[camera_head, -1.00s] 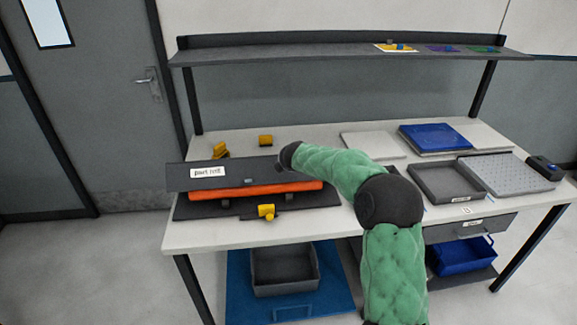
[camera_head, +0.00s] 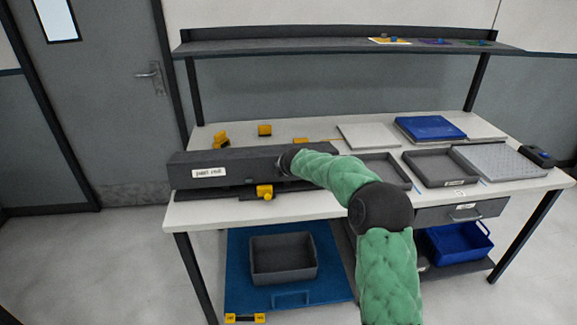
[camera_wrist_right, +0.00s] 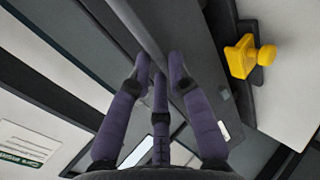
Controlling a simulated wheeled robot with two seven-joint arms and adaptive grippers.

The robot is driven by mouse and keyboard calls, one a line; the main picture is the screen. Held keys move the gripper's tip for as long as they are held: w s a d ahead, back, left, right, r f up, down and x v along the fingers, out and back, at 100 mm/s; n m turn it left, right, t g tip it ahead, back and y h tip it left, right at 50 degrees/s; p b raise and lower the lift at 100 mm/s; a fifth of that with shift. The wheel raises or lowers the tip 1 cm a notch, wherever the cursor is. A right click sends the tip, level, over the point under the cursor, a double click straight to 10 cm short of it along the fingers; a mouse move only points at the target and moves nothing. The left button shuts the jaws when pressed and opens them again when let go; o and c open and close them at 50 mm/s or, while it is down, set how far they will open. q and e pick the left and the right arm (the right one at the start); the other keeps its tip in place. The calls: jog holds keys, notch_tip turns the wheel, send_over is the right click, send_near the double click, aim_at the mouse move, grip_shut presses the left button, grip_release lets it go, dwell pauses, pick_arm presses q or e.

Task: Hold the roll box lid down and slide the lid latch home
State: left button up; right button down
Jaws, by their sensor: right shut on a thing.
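The roll box (camera_head: 225,185) stands at the left of the table, with its dark grey lid (camera_head: 245,162) lowered over it and the orange roll hidden. The yellow lid latch (camera_head: 264,191) is at the front, below the lid; it also shows in the right wrist view (camera_wrist_right: 240,58). My right gripper (camera_head: 287,160), on the green arm, is at the lid's right part. My left gripper is not in view.
Yellow pieces (camera_head: 264,130) lie behind the box. Grey trays (camera_head: 440,166) and a blue slab (camera_head: 430,128) occupy the table's right side. A shelf (camera_head: 330,46) runs above the back. Grey and blue bins stand below the table.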

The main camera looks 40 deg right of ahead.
jog(key=shift+f, duration=0.1)
jog(key=c, duration=1.2)
grip_release()
jog(key=shift+o, duration=0.2)
jog(key=v, duration=1.2)
